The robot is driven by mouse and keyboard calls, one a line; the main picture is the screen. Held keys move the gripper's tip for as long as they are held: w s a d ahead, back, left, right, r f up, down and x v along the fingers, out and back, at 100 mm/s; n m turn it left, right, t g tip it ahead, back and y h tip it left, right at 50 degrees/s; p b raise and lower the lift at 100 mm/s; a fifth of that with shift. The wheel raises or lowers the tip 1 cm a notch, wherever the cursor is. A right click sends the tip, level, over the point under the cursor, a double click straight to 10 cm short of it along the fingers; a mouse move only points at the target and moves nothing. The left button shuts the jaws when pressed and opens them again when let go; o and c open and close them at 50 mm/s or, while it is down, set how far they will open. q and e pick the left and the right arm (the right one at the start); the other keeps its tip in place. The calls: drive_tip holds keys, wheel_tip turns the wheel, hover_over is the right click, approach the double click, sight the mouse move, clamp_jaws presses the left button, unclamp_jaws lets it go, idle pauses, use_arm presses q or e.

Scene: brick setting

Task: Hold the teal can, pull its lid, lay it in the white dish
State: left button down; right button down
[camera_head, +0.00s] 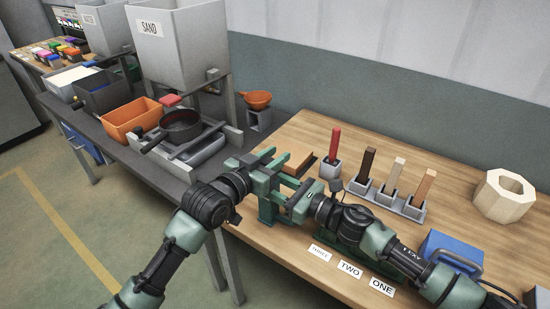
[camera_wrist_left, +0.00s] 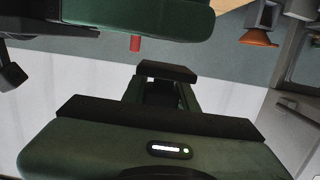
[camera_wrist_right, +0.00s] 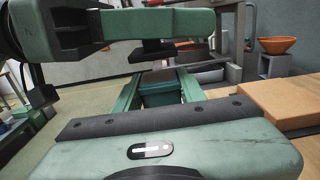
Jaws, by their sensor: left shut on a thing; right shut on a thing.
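My left gripper (camera_head: 270,183) and my right gripper (camera_head: 292,198) meet close together above the front edge of the wooden table. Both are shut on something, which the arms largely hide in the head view. In the right wrist view a teal piece with a dark top (camera_wrist_right: 160,88) sits between my right fingers; I cannot tell whether it is the teal can. In the left wrist view a dark piece (camera_wrist_left: 160,92) sits between my left fingers, too dark to name. I cannot make out a separate lid or a white dish.
Behind the grippers stand a red handle (camera_head: 333,145) in a holder, a rack (camera_head: 388,200) of wooden bars and a tan board (camera_head: 300,158). A cream octagonal ring (camera_head: 505,196) and a blue box (camera_head: 452,250) are at right. An orange bowl (camera_head: 257,100) stands further back.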

drive_tip(key=c, duration=0.8)
unclamp_jaws()
use_arm(q)
wheel_tip(320, 180, up, 4)
drive_tip(key=shift+r, duration=0.1)
use_arm(e)
drive_tip(key=shift+o, duration=0.2)
drive_tip(key=shift+d, duration=0.1)
